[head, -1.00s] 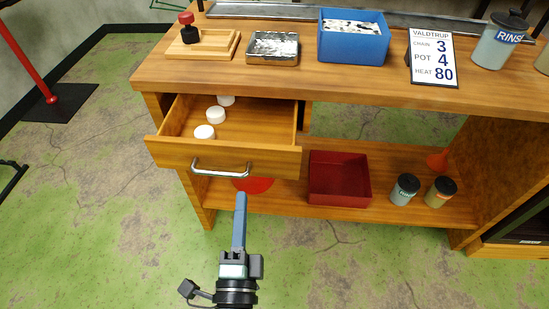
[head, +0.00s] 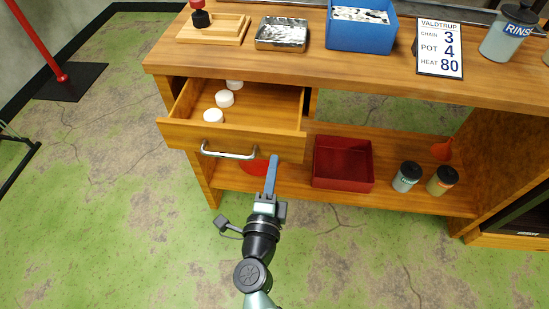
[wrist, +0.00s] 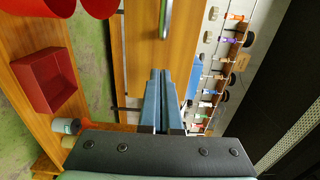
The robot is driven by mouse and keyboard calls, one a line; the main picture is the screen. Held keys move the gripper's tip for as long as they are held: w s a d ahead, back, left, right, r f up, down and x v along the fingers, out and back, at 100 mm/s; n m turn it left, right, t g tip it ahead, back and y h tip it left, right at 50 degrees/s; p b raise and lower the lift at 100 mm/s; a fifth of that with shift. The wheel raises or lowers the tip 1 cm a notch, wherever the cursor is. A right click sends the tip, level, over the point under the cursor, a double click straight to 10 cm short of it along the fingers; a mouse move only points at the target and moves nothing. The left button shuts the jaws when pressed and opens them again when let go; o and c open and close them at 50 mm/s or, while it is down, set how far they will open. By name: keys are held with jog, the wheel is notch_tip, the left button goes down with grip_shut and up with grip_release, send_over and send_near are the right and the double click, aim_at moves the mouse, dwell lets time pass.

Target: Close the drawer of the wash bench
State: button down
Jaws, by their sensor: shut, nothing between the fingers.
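The wash bench (head: 400,88) has its wooden drawer (head: 235,139) pulled open at the left, under the top. Its silver bar handle (head: 229,153) is on the front panel, and white round pieces (head: 224,98) lie inside. My gripper (head: 273,160) is shut and empty, its blue fingers just right of the handle, near the front panel's lower right. In the wrist view my gripper (wrist: 160,75) points at the wooden drawer front (wrist: 145,45), with the handle (wrist: 163,14) just beyond the tips. I cannot tell whether the tips touch the panel.
On the top are a blue box (head: 360,33), a metal tin (head: 282,34) and a sign (head: 440,47).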

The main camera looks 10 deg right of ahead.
jog(key=shift+x, duration=1.15)
